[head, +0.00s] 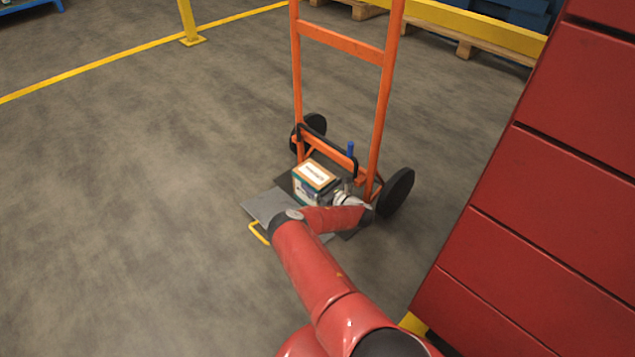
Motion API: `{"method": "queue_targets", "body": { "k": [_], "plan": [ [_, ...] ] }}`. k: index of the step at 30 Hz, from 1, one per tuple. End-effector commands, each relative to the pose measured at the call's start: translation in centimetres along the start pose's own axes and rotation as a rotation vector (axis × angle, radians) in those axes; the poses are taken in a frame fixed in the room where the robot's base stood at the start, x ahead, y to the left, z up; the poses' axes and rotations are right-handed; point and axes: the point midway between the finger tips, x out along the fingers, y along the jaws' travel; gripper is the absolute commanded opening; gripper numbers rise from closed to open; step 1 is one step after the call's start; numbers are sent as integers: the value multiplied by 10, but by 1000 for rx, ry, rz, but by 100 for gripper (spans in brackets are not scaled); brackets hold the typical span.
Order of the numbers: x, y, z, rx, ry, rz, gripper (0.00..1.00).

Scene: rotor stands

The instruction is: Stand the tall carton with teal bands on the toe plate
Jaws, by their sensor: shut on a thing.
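The carton (314,177) has a tan top with a white label and teal on its sides. It is upright at the foot of an orange hand truck (384,90), over the toe plate area. The grey toe plate (262,204) shows to the left of and in front of it. My gripper (336,187) is at the carton's right side, shut on it. The fingers are small and partly hidden by my red arm. I cannot tell whether the carton's bottom touches the plate.
A yellow bar handle (258,233) sits at the plate's front left edge. Black wheels (397,192) flank the truck. A tall red cabinet (550,200) fills the right. Floor to the left is clear.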

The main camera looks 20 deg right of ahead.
Motion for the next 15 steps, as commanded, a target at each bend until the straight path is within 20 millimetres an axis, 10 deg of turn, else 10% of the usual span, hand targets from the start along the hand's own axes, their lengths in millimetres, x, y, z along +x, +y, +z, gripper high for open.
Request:
{"method": "queue_targets", "body": {
  "k": [5, 6, 15],
  "plan": [
    [0, 0, -3, -1, -3, 0, 29],
    [1, 0, -2, -1, -4, 0, 82],
    [0, 0, -4, 1, 2, 0, 100]
  ]
}}
